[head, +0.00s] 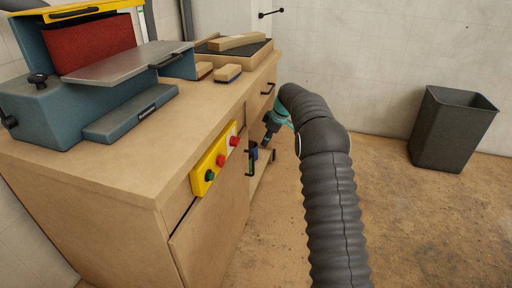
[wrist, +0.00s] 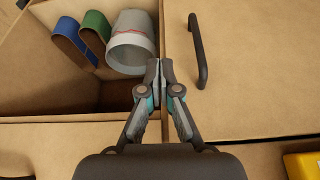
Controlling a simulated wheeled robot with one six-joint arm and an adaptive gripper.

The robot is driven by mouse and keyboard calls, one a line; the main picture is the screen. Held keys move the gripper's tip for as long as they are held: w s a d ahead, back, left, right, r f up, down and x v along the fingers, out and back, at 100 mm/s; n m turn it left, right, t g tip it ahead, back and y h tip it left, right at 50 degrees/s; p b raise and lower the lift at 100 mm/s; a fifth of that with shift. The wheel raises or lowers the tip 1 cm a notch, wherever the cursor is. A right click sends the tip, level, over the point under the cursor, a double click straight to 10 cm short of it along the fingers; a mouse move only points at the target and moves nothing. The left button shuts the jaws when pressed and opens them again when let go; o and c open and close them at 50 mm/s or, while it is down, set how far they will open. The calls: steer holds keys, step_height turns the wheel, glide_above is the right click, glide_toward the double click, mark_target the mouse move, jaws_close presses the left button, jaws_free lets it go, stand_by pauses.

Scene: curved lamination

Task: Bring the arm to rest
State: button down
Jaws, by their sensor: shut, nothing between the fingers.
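My gripper (wrist: 160,66) is shut and empty in the wrist view. Its fingertips are over the right edge of an open compartment (wrist: 70,118) in the wooden cabinet, left of a black bar handle (wrist: 198,50). In the compartment are a blue band (wrist: 68,42), a green band (wrist: 97,32) and a grey-white roll (wrist: 132,45) with a red mark. In the head view my arm reaches to the front of the cabinet, where my gripper (head: 267,139) is small and partly hidden.
The wooden bench (head: 120,170) carries a blue sander (head: 75,100), sanding blocks (head: 228,73) and a tray (head: 235,50). A yellow button box (head: 210,165) juts from its front. A dark bin (head: 452,128) stands by the wall. The floor (head: 420,230) at right is clear.

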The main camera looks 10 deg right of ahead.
steer(key=v, duration=0.7)
steer(key=s+d+f+m+g+h, duration=0.1)
steer(key=s+d+f+m, duration=0.1)
steer(key=s+f+m, duration=0.45)
steer(key=s+a+r+m+t+h, duration=0.1)
steer(key=s+r, duration=0.4)
steer(key=s, duration=1)
steer(key=s+a+r+m+t, duration=0.1)
steer(key=s+r, duration=0.4)
steer(key=s, duration=1)
steer(key=s+a+r+m+t+h, duration=0.1)
steer(key=s+r, duration=0.4)
steer(key=s, duration=1)
steer(key=shift+s+m+t+h, duration=0.35)
steer(key=shift+m+t, duration=0.35)
steer(key=shift+m, duration=0.55)
steer(key=shift+r, duration=0.1)
